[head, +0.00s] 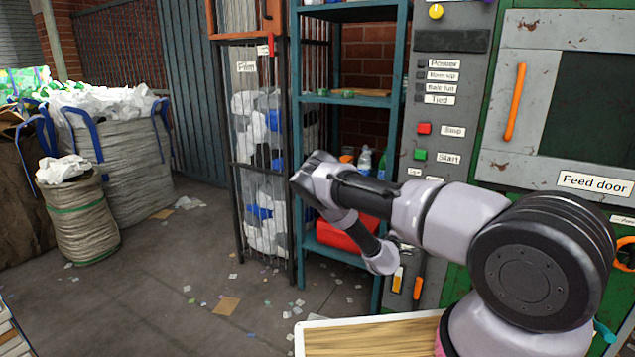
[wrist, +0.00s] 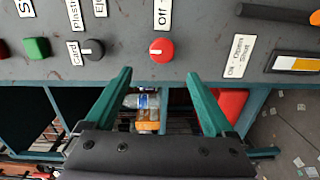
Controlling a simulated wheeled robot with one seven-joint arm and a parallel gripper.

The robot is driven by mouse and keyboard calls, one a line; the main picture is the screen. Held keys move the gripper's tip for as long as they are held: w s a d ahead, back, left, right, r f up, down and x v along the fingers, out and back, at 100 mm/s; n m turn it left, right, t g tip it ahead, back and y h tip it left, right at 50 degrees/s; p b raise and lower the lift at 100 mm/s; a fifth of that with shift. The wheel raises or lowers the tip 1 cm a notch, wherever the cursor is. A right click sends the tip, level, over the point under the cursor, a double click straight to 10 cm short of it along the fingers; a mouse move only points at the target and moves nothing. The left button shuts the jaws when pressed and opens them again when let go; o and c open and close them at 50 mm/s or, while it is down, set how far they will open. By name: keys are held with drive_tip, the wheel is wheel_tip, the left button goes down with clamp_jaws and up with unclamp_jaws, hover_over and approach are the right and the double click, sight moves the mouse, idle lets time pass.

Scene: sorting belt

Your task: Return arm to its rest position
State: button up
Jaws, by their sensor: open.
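My gripper (wrist: 159,76) shows in the wrist view with its two teal fingers spread apart and nothing between them. Its fingertips point at a grey control panel (wrist: 115,65). A red knob labelled Off (wrist: 161,50) sits just past and between the fingertips in the picture. I cannot tell whether the fingers touch the panel. In the head view my arm (head: 450,215) reaches left from the lower right, bends, and folds back toward the panel. My gripper's fingers are not clearly visible there.
A blue shelf rack (head: 345,100) with bottles and a red box (head: 340,235) stands behind my arm. A green machine with a feed door (head: 520,100) is at the right. A wood-topped surface (head: 370,340) lies below. Open floor (head: 180,275) is at the left, before several sacks.

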drive_tip(key=a+r+m+g+y, duration=0.2)
drive_tip(key=a+r+m, duration=0.15)
drive_tip(key=r, duration=0.55)
drive_tip(key=s+a+r+m+g+y, duration=0.1)
drive_tip(key=a+r+m+g+y, duration=0.15)
drive_tip(key=r+m, duration=0.45)
drive_tip(key=a+r+m+g+y, duration=0.1)
drive_tip(key=a+r+m+y, duration=0.15)
drive_tip(key=r, duration=0.85)
drive_tip(key=s+a+r+y, duration=0.4)
drive_tip(key=s+r, duration=0.8)
drive_tip(key=r, duration=0.4)
drive_tip(key=s+a+r, duration=0.1)
drive_tip(key=s+r, duration=0.3)
drive_tip(key=s, duration=1)
drive_tip(key=s+a+r+m+g+y, duration=0.1)
drive_tip(key=s+r, duration=0.3)
drive_tip(key=s, duration=1)
drive_tip(key=shift+a+r, duration=0.4)
drive_tip(key=shift+a, duration=0.05)
